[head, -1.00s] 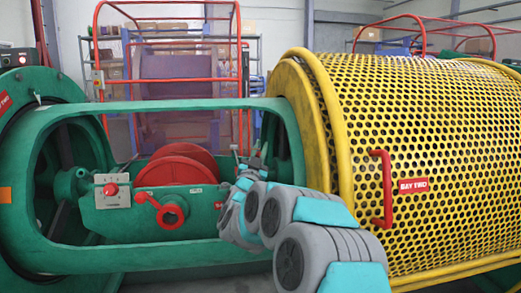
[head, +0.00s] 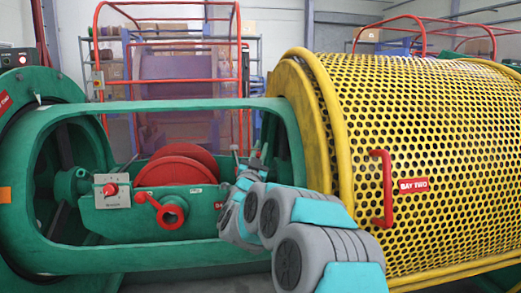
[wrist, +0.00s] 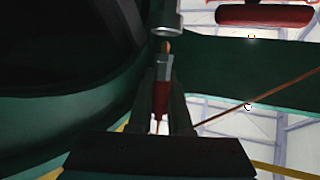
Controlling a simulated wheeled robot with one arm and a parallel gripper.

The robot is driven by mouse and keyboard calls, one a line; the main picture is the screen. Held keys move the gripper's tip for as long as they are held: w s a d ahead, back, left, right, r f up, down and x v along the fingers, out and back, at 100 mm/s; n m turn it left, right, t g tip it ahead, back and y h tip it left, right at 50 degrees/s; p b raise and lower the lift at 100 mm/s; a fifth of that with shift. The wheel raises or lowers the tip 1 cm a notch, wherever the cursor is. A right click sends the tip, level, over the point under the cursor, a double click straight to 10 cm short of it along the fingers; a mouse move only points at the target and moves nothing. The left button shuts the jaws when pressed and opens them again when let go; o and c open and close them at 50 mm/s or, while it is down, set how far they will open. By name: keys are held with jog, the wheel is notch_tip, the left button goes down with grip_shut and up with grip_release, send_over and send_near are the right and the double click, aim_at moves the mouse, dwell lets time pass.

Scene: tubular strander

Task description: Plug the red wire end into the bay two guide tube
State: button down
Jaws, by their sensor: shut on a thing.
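My gripper (wrist: 160,110) is shut on the red wire end (wrist: 161,100), which shows in the wrist view as a red sleeve with a grey metal collar and a copper tip. The wire end points up the picture at a grey metal guide tube (wrist: 166,18). The copper tip is close below the tube's rim and roughly in line with it. The wire end and the tube are too small to tell there.
The green cradle frame (head: 150,262) surrounds the opening. A red reel (head: 180,165) and a red-handled hub (head: 172,212) are left of my gripper. The yellow perforated guard (head: 420,130), labelled BAY TWO, is on the right. A thin copper-coloured wire (wrist: 240,110) crosses the wrist view.

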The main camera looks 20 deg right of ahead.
jog(key=shift+w+d+f, duration=0.2)
jog(key=shift+w+f, duration=0.4)
jog(key=shift+w, duration=0.05)
jog(key=c, duration=0.8)
grip_release()
jog(key=shift+o, duration=0.2)
jog(key=shift+s+a, duration=0.1)
